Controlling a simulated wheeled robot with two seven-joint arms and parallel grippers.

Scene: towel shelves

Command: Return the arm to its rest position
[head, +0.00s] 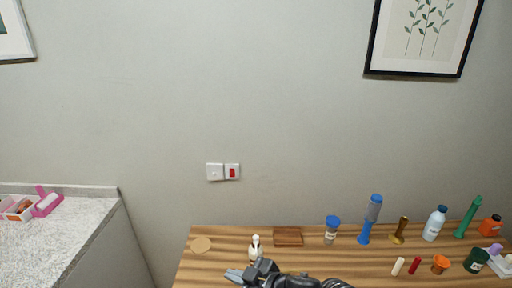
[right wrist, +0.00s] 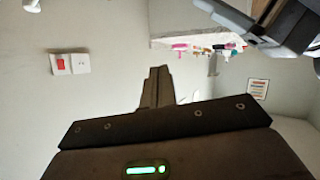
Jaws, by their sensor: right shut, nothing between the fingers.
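My right gripper (head: 236,275) shows at the bottom of the head view, over the left part of the wooden table, just below a white bottle-like item (head: 255,247). It is shut and empty. In the right wrist view the dark gripper body (right wrist: 155,88) points toward the wall and nothing is held in it. My arm's dark links run to the right along the bottom edge of the head view. My left gripper is not in view.
The wooden table (head: 225,262) holds several bottles and small items, mostly right of my gripper, including a blue dispenser (head: 368,218) and a brown block (head: 288,236). The wall is behind.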

